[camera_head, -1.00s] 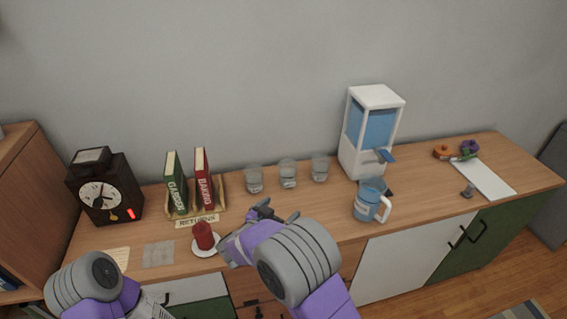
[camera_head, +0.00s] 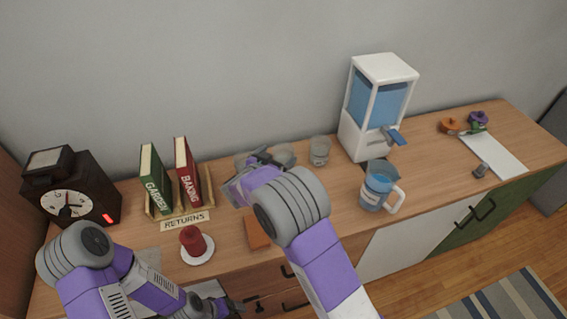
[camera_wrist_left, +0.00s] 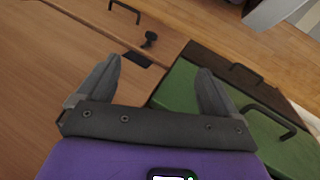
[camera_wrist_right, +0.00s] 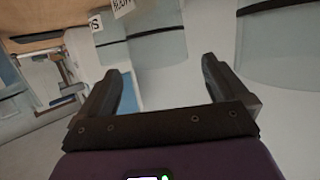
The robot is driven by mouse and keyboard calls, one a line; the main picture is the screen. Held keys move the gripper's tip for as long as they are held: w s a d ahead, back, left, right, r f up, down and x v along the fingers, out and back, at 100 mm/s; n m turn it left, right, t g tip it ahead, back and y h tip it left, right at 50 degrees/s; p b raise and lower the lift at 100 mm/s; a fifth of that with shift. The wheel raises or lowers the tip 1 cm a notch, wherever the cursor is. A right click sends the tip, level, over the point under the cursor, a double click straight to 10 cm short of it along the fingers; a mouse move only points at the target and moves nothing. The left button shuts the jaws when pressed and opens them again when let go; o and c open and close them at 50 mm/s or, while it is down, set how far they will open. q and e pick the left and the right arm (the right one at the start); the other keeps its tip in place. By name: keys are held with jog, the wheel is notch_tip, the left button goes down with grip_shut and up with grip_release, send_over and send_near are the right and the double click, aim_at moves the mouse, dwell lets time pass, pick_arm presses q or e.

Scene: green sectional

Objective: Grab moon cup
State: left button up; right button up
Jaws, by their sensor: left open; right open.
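Clear cups stand in a row along the back of the wooden counter. The right one (camera_head: 319,151) shows fully in the head view; the middle one (camera_head: 285,153) is partly covered by my right gripper, and the left one is mostly hidden. In the right wrist view, large clear cup walls (camera_wrist_right: 280,45) fill much of the picture. A white label (camera_wrist_right: 122,7) with partly cut-off, upside-down letters, possibly "MOON", shows at its top. My right gripper (camera_head: 262,160) is open and empty, close to the cups. My left gripper (camera_wrist_left: 160,85) is open and empty near the counter's front.
A blue pitcher (camera_head: 378,186) and a white water dispenser (camera_head: 378,105) stand to the right.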

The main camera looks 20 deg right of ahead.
aim_at(288, 147)
jog(key=b+x, duration=0.2)
jog(key=x, duration=0.2)
jog(key=shift+w+d+f, duration=0.15)
jog(key=shift+d+f, duration=0.1)
jog(key=shift+w+d, duration=0.15)
jog(key=shift+w, duration=0.1)
jog(key=shift+c, duration=0.3)
jog(key=c, duration=1.2)
